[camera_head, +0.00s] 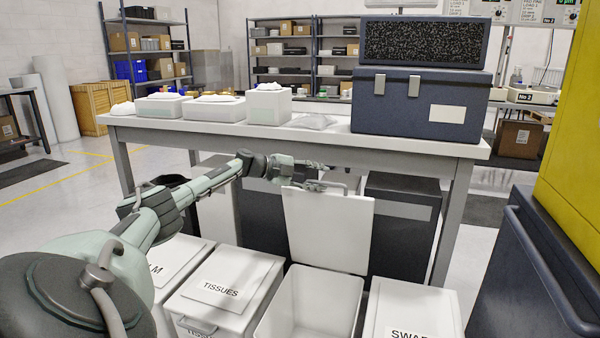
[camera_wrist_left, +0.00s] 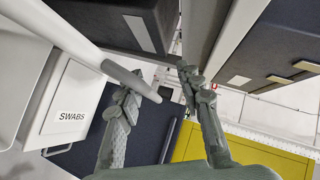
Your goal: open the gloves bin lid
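The bin between the TISSUES and SWABS bins, with no readable name showing, stands open; its white body (camera_head: 310,305) shows a bare inside. Its lid (camera_head: 328,228) is raised nearly upright at the back of the bin, with a handle near its top edge. My left gripper (camera_head: 318,178) is at that top edge, beside the handle. In the left wrist view, the fingers of the left gripper (camera_wrist_left: 158,85) are spread apart. A pale bar (camera_wrist_left: 75,40) reaches in close to the left finger; whether it touches is unclear. My right gripper is not in view.
The TISSUES bin (camera_head: 222,285) and the SWABS bin (camera_head: 410,310) flank the open bin, lids shut. A workbench (camera_head: 330,137) with a dark blue case (camera_head: 425,105) stands behind. A dark cabinet with a bar handle (camera_head: 535,260) bounds the right side.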

